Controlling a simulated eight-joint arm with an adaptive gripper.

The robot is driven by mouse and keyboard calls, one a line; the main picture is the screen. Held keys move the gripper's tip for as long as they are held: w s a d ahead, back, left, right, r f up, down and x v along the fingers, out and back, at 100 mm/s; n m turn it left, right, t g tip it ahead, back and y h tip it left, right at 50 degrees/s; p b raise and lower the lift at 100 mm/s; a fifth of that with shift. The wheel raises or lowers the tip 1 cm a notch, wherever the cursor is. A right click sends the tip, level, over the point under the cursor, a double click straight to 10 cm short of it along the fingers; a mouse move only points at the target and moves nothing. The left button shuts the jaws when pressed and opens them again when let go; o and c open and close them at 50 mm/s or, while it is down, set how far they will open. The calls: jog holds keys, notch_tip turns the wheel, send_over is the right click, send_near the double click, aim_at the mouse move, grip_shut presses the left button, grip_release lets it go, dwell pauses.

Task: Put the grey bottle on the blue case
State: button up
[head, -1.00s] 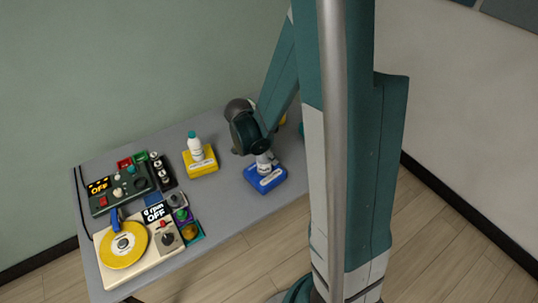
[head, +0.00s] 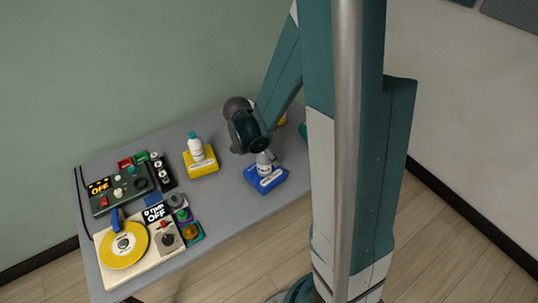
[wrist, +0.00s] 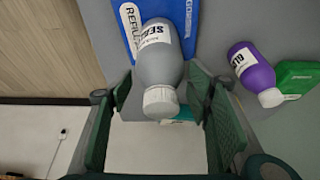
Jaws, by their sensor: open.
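The grey bottle (head: 263,163) stands upright on the blue case (head: 266,182), on the right part of the table in the head view. In the wrist view the grey bottle (wrist: 158,55) shows its white cap and label, with the blue case (wrist: 128,28) beneath it. My gripper (wrist: 160,92) is open, with a green finger on each side of the bottle's cap end and gaps visible. In the head view my gripper (head: 268,151) is just above and beside the bottle, partly hidden by the wrist.
A white bottle (head: 196,149) stands on a yellow case (head: 201,167) to the left. A turntable (head: 122,246) and a control box (head: 122,188) fill the table's left.

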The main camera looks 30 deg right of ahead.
aim_at(259, 160)
jog(key=shift+p+v, duration=0.7)
jog(key=shift+v, duration=4.6)
jog(key=s+a+r+n+t+y, duration=0.4)
jog(key=s+a+r+n+t, duration=0.2)
jog(key=s+a+r+n, duration=0.7)
jog(key=shift+s+a+r+n+t+y, duration=0.35)
jog(key=shift+r+n, duration=1.4)
jog(key=shift+n, duration=0.65)
